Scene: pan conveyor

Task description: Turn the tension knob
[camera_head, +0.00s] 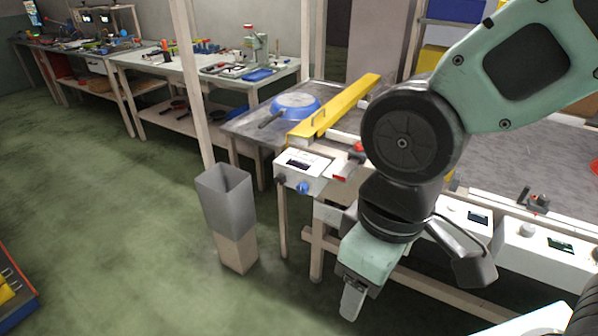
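Several control boxes line the conveyor's front edge, and no readable label shows which knob is the tension knob. The left white box (303,168) has a dark display and a blue knob (303,188) on its front. The right white box (548,250) has a pale round knob (527,230) beside a small display. Another white box (458,222) with a display is partly behind my arm. My gripper (352,304) points down in front of the boxes, apart from the knobs. Its fingers are seen nearly edge-on, so their opening is unclear.
The grey conveyor (515,160) runs behind the boxes. A yellow guard bar (335,108) and a blue pan (300,101) are at its left end. A grey bin (225,205) stands left of the left box. The green floor (120,220) is clear.

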